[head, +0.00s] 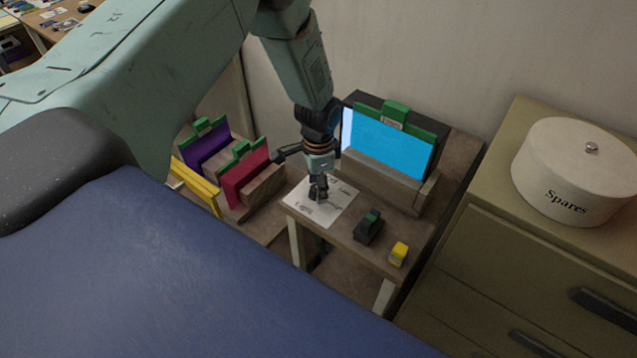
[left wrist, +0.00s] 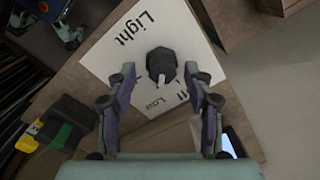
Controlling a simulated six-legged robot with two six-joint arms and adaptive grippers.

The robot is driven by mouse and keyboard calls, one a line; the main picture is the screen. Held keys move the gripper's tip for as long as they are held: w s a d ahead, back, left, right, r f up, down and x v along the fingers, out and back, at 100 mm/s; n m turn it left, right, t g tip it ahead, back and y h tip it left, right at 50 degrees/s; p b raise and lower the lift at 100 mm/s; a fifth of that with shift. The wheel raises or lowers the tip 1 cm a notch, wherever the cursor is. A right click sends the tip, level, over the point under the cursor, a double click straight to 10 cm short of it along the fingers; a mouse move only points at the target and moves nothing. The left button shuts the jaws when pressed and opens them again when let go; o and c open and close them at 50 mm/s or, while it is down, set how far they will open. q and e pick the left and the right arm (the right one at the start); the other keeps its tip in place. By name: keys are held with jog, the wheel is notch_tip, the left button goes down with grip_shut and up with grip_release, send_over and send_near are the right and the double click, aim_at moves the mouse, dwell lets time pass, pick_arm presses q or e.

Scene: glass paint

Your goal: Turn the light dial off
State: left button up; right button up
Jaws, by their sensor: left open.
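The light dial (left wrist: 161,63) is a dark round knob with a pale pointer, on a white card (left wrist: 112,58) printed "Light" and "Low"; other lettering is partly hidden. The pointer is toward the wrist side, near the "Low" lettering. The card (head: 336,212) also shows on the small wooden table in the head view, with the knob mostly hidden by my gripper. My left gripper (head: 318,194) points down over the card. In the left wrist view my left gripper (left wrist: 160,72) is open, with one finger on each side of the knob and gaps between. My right gripper is not in view.
A lit blue panel (head: 388,150) stands in a holder behind the card. A black object (head: 368,228) and a yellow block (head: 398,254) sit right of it. Purple (head: 205,147) and red (head: 246,176) panels stand left. A drawer cabinet (head: 520,250) carries a "Spares" tin (head: 565,180).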

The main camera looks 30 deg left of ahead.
pick_arm(q)
jog(key=shift+s+a, duration=0.25)
jog(key=shift+a, duration=0.2)
jog(key=shift+w+d, duration=0.3)
jog(key=shift+d, duration=0.1)
jog(key=c, duration=0.5)
jog(key=shift+s+a, duration=0.15)
grip_shut()
